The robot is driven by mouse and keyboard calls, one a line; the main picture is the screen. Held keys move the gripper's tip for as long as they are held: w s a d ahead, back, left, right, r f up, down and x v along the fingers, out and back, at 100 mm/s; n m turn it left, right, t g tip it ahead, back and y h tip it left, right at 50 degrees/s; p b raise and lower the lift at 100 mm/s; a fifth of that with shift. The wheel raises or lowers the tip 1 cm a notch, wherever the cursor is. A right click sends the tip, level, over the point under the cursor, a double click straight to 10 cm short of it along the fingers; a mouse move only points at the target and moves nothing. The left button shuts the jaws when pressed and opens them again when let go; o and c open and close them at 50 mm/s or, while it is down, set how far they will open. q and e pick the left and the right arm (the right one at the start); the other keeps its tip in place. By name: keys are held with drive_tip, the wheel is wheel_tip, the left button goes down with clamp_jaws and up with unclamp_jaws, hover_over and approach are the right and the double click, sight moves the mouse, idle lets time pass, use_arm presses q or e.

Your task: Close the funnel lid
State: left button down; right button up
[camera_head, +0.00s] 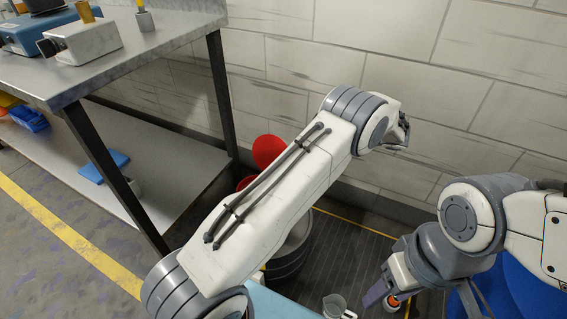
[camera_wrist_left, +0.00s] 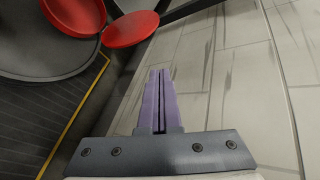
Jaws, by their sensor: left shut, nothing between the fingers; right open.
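The red funnel lid (camera_head: 268,150) stands raised beside the drum in the head view, partly behind my left arm. Only a sliver of the red funnel (camera_head: 246,183) shows below it. In the left wrist view the lid (camera_wrist_left: 131,28) is a red disc at the edge of the round red funnel (camera_wrist_left: 75,14), swung open. My left gripper (camera_wrist_left: 158,75) is shut and empty, to the right of the lid and apart from it, in front of the wall. My right gripper (camera_head: 380,298) is low at the right, open, its purple finger beside a small orange-and-white item.
A dark drum (camera_head: 290,262) stands under the funnel, mostly hidden by my left arm. A glass beaker (camera_head: 338,306) is at the bottom. A metal workbench (camera_head: 165,45) fills the left. The block wall (camera_head: 300,60) is close behind. Blue drums (camera_head: 520,285) stand at right.

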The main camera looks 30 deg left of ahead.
sight(283, 146)
use_arm(q)
drive_tip(key=w+a+f+t+y+b, duration=0.1)
drive_tip(key=w+a+f+y+b, duration=0.2)
drive_tip(key=f, duration=0.4)
drive_tip(key=w+a+f+t+y+b, duration=0.1)
drive_tip(key=w+a+f+b, duration=0.15)
drive_tip(key=a+f, duration=0.4)
drive_tip(key=f+b+x, duration=0.2)
drive_tip(key=b+x, duration=0.3)
drive_tip(key=x, duration=0.4)
drive_tip(key=shift+s+d+r+p, duration=0.1)
drive_tip(key=shift+s+r+p, duration=0.25)
drive_tip(key=shift+s, duration=0.4)
drive_tip(key=shift+s+d+r+p, duration=0.15)
drive_tip(key=shift+s+r+p, duration=0.15)
drive_tip(key=shift+s, duration=0.4)
drive_tip(key=shift+s+d+r+p, duration=0.1)
drive_tip(key=shift+s+r+p, duration=0.25)
drive_tip(key=shift+s, duration=0.4)
use_arm(e)
wheel_tip(283, 146, down, 11)
use_arm(q)
drive_tip(key=shift+d, duration=0.1)
use_arm(e)
drive_tip(key=shift+a+f, duration=0.1)
drive_tip(key=shift+f, duration=0.05)
